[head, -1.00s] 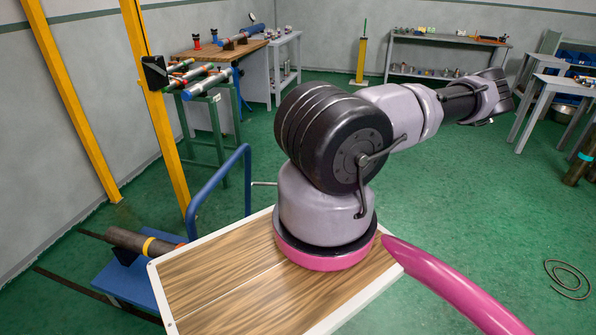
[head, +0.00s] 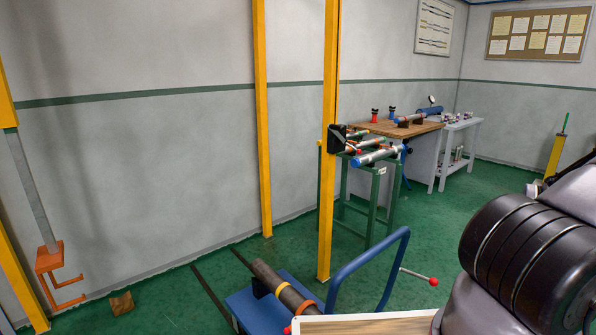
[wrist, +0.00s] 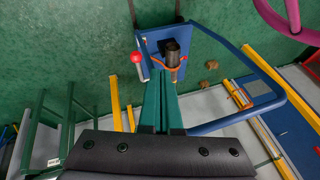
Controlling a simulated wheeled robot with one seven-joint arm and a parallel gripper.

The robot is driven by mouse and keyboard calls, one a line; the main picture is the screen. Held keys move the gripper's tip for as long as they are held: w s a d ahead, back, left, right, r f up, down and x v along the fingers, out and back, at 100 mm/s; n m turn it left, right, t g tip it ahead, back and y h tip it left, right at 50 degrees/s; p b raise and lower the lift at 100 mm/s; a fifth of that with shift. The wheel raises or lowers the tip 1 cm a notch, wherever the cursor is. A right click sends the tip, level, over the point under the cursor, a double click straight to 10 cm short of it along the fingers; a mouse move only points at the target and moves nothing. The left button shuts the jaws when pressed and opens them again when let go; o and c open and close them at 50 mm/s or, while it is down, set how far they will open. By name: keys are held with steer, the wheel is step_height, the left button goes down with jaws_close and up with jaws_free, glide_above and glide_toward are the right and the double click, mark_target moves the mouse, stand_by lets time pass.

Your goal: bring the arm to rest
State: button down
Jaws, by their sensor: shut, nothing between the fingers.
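My gripper (wrist: 161,82) shows in the wrist view as two green fingers side by side, shut with nothing between them. The fingers point at the blue cart (wrist: 150,42). The dark pipe (wrist: 172,48) with its orange band appears just beyond the tips; I cannot tell the gap. In the head view my arm fills the lower right corner, and the gripper is out of view. The same blue cart (head: 245,311) with the pipe (head: 283,287) lies at the bottom middle there.
The cart's blue handle (head: 391,275) rises left of my arm. A red-knobbed rod (head: 418,276) is close by. A yellow post (head: 328,190) stands behind the cart. A green stand (head: 374,200) holds several pipes, before a wooden-topped bench (head: 385,128). Green floor (head: 460,205) is clear right of them.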

steer(key=a+r+m+h, duration=0.2)
steer(key=a+r, duration=0.3)
steer(key=r, duration=0.4)
steer(key=a+r+m+h, duration=0.15)
steer(key=a+r, duration=0.25)
steer(key=r, duration=0.6)
steer(key=a+r+m+h, duration=0.1)
steer(key=a+r+h, duration=0.1)
steer(key=a+r, duration=0.5)
steer(key=s+a+r+m+t+y, duration=0.1)
steer(key=s+a+r+m+t, duration=0.1)
steer(key=s+a+r, duration=0.4)
steer(key=s+a+r+m+t+y, duration=0.1)
steer(key=s+a+r+m+t, duration=0.2)
steer(key=s+a+r, duration=0.4)
step_height(320, 180, up, 6)
steer(key=shift+s+a+f, duration=0.15)
steer(key=shift+s+a, duration=0.05)
steer(key=shift+a, duration=0.25)
